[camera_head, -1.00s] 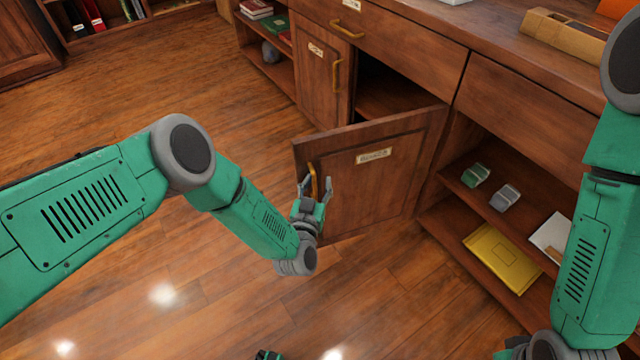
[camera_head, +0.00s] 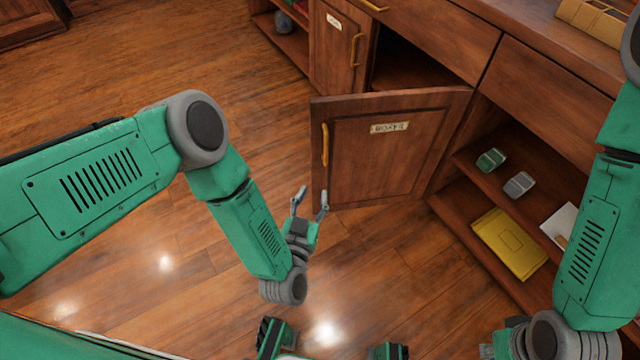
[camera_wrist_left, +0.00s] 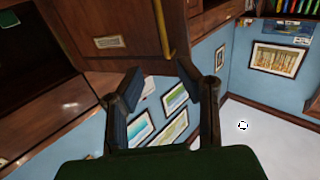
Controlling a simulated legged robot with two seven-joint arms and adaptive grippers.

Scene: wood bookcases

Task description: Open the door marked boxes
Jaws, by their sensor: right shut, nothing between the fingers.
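The wooden door (camera_head: 365,175) with a pale label (camera_head: 389,128) stands swung out from the cabinet; the label's lettering is hard to read. Its gold handle (camera_head: 325,145) is upright near the door's left edge. My left gripper (camera_head: 310,197) is open and empty, apart from the handle and nearer to me, just off the door's lower left corner. The left wrist view shows its spread fingers (camera_wrist_left: 160,88), with the label (camera_wrist_left: 110,42) and handle (camera_wrist_left: 165,28) beyond them. My right gripper (camera_head: 497,349) is partly visible at the bottom edge, shut and empty, far from the door.
The compartment (camera_head: 405,65) behind the door is exposed and dark. A shut labelled door (camera_head: 337,50) stands left of it. Open shelves at right hold a green block (camera_head: 490,160), a grey block (camera_head: 519,185) and a yellow folder (camera_head: 508,244). The floor (camera_head: 220,110) at left is clear.

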